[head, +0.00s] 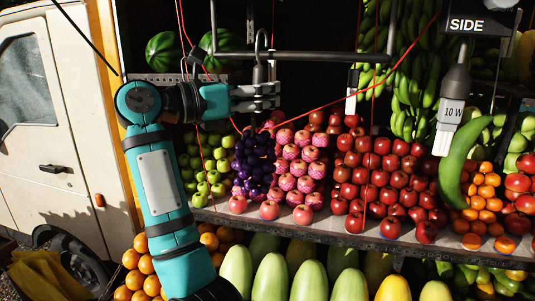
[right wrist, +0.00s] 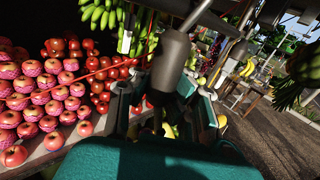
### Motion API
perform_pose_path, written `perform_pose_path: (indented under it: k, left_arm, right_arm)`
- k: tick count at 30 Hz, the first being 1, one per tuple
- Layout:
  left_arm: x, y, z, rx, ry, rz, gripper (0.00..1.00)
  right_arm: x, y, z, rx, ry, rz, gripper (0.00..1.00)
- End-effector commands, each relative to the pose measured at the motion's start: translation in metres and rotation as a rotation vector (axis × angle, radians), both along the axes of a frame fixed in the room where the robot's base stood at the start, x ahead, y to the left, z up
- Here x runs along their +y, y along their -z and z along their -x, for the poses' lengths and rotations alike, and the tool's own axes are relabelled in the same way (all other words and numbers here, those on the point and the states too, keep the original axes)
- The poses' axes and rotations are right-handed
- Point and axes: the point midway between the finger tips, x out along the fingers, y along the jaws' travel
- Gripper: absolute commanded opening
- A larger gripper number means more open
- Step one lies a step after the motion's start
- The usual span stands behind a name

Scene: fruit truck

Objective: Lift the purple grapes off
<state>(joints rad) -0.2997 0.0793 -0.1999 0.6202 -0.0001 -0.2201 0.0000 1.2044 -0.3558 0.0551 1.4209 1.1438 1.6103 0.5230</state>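The purple grapes (head: 254,153) hang or rest in a dark bunch on the sloped fruit display in the head view, between green apples and pink netted apples. My right gripper (head: 272,97) is above the grapes and apart from them, pointing right. Its fingers also show in the right wrist view (right wrist: 163,112), spread apart with no grapes between them. The grapes do not show in the right wrist view. My left gripper is not in view.
Netted apples (head: 299,165) and red apples (head: 385,165) fill the display beside the grapes. Green apples (head: 205,165) lie left. A metal rail (head: 320,56), hanging lamp (head: 453,100) and red cords are near the arm. Bananas (head: 415,80) hang to the right.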

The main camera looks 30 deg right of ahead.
Motion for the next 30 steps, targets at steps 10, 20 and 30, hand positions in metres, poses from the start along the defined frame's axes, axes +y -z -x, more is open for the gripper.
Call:
perform_pose_path:
  k: [10, 20, 30]
  left_arm:
    - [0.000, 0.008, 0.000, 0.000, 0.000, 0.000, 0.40]
    - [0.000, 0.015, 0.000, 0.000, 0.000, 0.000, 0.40]
    - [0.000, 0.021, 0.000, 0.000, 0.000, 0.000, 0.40]
  right_arm:
    - [0.014, 0.000, 0.012, -0.004, -0.001, 0.002, 0.00]
    - [0.027, 0.000, 0.022, -0.003, -0.005, 0.001, 0.00]
    - [0.041, 0.001, 0.031, 0.001, -0.007, 0.006, 0.00]
